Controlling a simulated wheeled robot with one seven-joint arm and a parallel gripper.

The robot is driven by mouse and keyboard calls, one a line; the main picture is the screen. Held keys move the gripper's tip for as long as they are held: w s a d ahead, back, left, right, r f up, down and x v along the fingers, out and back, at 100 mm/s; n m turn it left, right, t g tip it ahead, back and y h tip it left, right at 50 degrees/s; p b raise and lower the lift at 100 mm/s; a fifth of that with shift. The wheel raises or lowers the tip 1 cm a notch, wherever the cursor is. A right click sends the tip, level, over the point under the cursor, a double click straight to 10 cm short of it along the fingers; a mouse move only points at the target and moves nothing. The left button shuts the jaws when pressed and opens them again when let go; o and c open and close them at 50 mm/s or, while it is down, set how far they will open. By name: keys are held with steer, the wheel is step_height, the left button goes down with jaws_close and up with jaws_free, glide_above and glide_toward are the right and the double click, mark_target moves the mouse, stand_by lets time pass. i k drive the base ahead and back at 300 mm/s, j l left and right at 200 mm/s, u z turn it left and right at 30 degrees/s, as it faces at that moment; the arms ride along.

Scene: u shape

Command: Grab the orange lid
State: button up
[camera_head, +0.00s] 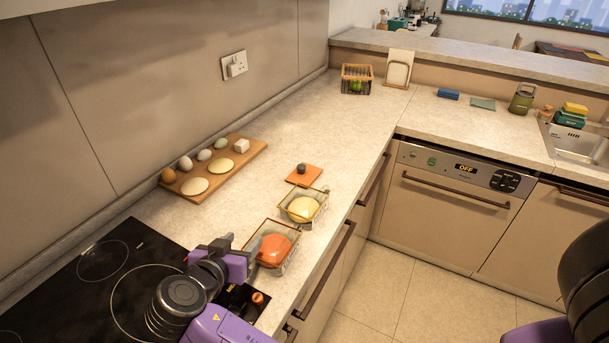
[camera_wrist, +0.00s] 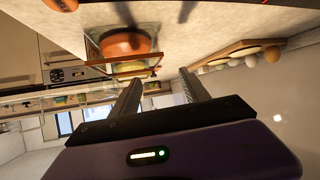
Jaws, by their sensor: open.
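A flat orange square lid (camera_head: 311,177) with a dark round knob lies on the counter, beyond the two glass containers. I cannot make it out clearly in the wrist view. My gripper (camera_head: 252,257) is near the cooktop's corner, beside the nearer glass container (camera_head: 284,270), with the lid farther along the counter. In the wrist view, my gripper (camera_wrist: 160,77) shows two separated fingers with nothing between them. The nearer container holds a rounded orange item (camera_head: 273,249), also seen in the wrist view (camera_wrist: 125,42).
A second glass container (camera_head: 317,212) with a pale yellow item stands between the nearer container and the lid. A wooden board (camera_head: 228,169) with eggs and pale discs lies along the wall. The black cooktop (camera_head: 75,290) is at lower left.

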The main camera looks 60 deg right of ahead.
mark_target(304, 173)
steer(key=i+l, duration=0.1)
steer(key=l, duration=0.85)
steer(key=i+l, duration=0.15)
steer(key=l, duration=0.35)
